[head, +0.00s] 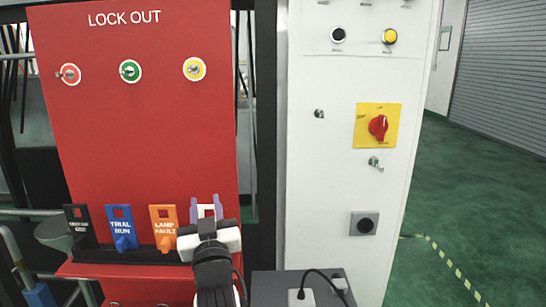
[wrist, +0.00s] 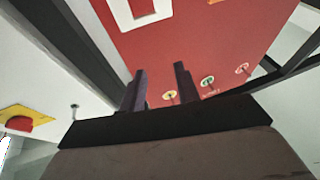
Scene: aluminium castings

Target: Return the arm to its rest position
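My gripper (head: 204,200) is in front of the lower right of the red LOCK OUT board (head: 110,140) in the head view. Its two pale purple fingers point up and stand apart. In the wrist view my gripper (wrist: 160,72) shows two dark fingers with an empty gap between them. A white tag (head: 208,212) shows behind the fingers, mostly hidden by my gripper. In the wrist view the white tag (wrist: 138,12) is beyond the fingertips, apart from them.
A black tag (head: 77,220), a blue TRIAL RUN tag (head: 121,227) and an orange LAMP FAULT tag (head: 164,226) stand on a ledge left of my gripper. A white cabinet (head: 340,170) with a red rotary switch (head: 378,127) is at right. Open green floor (head: 480,200) lies beyond it.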

